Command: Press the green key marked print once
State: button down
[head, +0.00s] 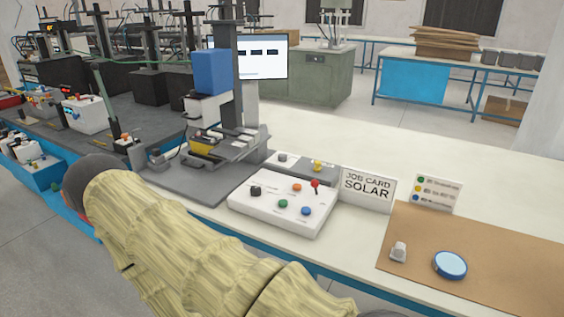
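A white control box (270,213) stands on the bench near its front edge. On its sloping top is a green key (283,203), with a blue key (306,211) to its right and an orange key (297,187) behind it. A black knob (255,191) and a red-topped switch (314,184) are also on the box. The markings by the keys are too small to read. My sleeved arm crosses the foreground in front of the bench; my gripper does not show.
A machine with a blue block (211,72) stands left of the box. A card reading JOB CARD SOLAR (367,188) and a colour-dot card (436,192) stand to the right. A brown mat (500,258) holds a blue round lid (450,265) and a small grey piece (399,252).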

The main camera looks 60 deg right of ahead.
aim_at(282, 203)
jog(key=k, duration=0.5)
jog(key=z, duration=0.9)
